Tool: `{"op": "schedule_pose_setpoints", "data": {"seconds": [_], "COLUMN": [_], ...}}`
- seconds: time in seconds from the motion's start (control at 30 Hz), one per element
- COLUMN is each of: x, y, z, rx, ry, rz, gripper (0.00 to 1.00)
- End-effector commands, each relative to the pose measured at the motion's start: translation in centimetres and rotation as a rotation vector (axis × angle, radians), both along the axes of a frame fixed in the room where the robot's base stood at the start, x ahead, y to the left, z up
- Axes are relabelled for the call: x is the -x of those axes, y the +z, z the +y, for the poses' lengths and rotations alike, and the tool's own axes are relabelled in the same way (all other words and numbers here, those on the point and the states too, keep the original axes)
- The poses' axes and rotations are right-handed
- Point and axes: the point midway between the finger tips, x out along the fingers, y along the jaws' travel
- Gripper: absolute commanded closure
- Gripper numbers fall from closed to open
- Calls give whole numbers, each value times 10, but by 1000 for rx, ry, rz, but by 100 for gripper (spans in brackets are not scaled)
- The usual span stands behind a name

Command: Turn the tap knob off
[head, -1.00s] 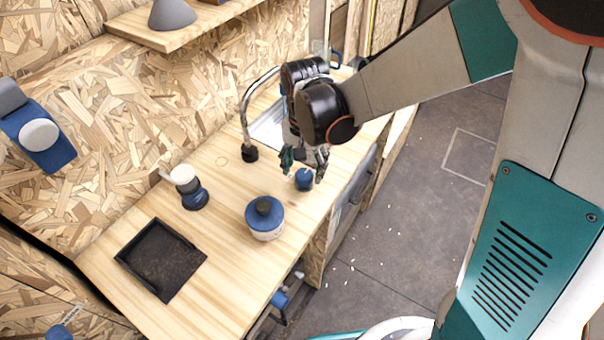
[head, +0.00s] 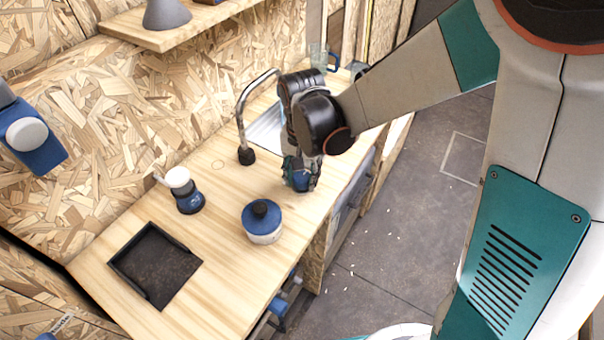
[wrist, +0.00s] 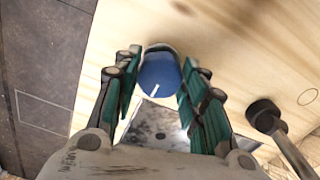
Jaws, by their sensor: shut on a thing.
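The blue tap knob (head: 301,182) stands on the wooden counter near its front edge. In the wrist view the knob (wrist: 161,76) has a white line on its top, slanting up to the right. My gripper (head: 302,173) points down over the knob, with its teal fingers shut on it from two sides. In the wrist view the gripper (wrist: 163,72) has one finger on each side of the knob. The tap (head: 241,115) is a curved metal spout on a black base, left of my gripper; its base (wrist: 263,113) shows at the right in the wrist view.
A metal sink (head: 266,128) lies behind my gripper, partly hidden. A blue-and-white jar (head: 262,224), a blue-and-white dispenser (head: 186,191) and a black tray (head: 155,265) stand on the counter. A glass mug (head: 321,60) stands at the back. A shelf (head: 180,30) is above.

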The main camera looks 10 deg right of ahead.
Motion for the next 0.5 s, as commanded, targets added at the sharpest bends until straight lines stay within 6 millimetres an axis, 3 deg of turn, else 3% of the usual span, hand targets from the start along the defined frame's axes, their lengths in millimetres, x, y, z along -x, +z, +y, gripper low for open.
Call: {"op": "schedule_pose_setpoints", "data": {"seconds": [0.27, 0.5], "x": [0, 0], "y": [0, 0], "z": [0, 0], "rx": [0, -1], "ry": [62, 225], "rz": [0, 0], "gripper": [85, 85]}}
